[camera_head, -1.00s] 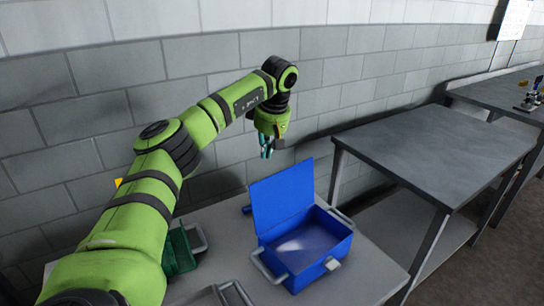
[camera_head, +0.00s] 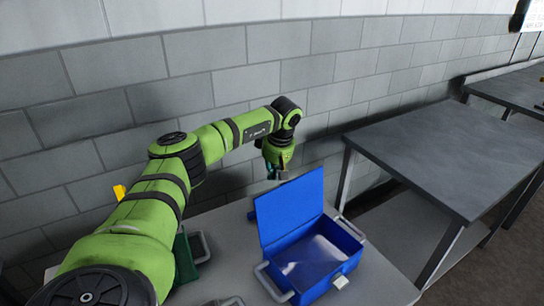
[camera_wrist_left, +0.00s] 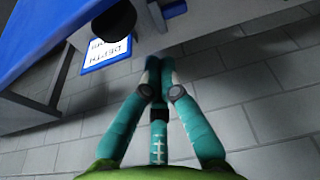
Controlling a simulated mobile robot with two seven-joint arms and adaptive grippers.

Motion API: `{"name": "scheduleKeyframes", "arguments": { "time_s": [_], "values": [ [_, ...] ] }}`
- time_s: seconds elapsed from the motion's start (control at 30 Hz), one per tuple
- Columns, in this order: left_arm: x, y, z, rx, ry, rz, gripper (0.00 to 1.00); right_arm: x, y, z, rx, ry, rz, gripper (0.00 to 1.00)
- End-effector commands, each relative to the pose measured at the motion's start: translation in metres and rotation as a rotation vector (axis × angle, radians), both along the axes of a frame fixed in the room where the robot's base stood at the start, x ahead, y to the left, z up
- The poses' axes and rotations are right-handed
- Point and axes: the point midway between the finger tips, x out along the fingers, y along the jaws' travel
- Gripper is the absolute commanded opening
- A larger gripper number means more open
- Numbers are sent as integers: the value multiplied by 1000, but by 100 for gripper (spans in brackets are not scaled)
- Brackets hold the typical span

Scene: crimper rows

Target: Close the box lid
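The blue box (camera_head: 338,243) sits on the grey table with its lid (camera_head: 290,210) standing open, roughly upright and leaning back. The inside of the box looks empty. My left gripper (camera_head: 276,174) is behind the lid, near its top edge, pointing down. The lid hides part of its fingertips, and I cannot tell whether they touch it. In the left wrist view the teal fingers of the gripper (camera_wrist_left: 158,75) meet at the tips with nothing between them. A blue surface (camera_wrist_left: 40,35) fills the upper left there. My right gripper is not in view.
A green case (camera_head: 186,258) stands left of the box, partly hidden by my left arm. A grey handle (camera_head: 230,302) shows at the bottom edge. A dark-topped table (camera_head: 445,155) stands to the right. A brick wall (camera_head: 215,70) runs close behind.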

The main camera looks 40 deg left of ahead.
Motion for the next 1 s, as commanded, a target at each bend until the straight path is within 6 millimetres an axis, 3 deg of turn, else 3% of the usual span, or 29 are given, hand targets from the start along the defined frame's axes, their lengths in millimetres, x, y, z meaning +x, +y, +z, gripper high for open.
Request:
{"name": "scheduleKeyframes", "arguments": {
  "time_s": [0.17, 0.6, 1.0],
  "values": [
    [-3, -20, 6, 0, -1, -2, 0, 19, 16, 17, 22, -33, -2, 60],
    [-5, -27, 5, 0, -1, 2, 0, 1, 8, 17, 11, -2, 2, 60],
    [3, -27, 9, 0, -1, 1, 0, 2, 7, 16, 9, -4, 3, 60]
  ]
}}
